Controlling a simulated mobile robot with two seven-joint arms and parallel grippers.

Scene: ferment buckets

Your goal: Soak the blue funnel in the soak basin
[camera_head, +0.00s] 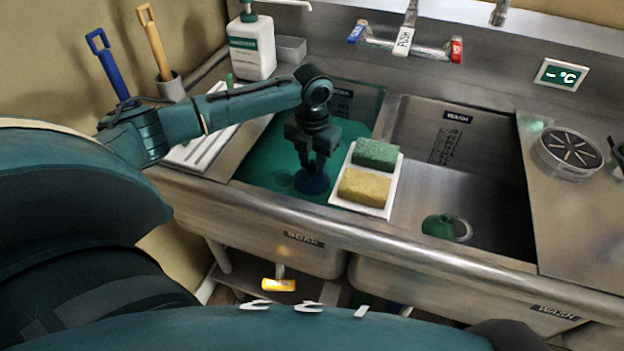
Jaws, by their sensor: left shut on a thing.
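The soak basin (262,155) is the left sink, labelled SOAK and filled with green liquid. My left gripper (314,172) points down into it and is shut on the blue funnel (315,185). The funnel sits low in the basin, dark blue through or at the green liquid; how deep it is I cannot tell. The fingers hide part of it. My right gripper is not in view.
A white tray (337,197) with a green sponge (376,153) and a yellow sponge (365,187) sits close right of the gripper on the divider. The wash basin (490,185) is right, holding a green item (437,226). A soap bottle (251,45) stands behind.

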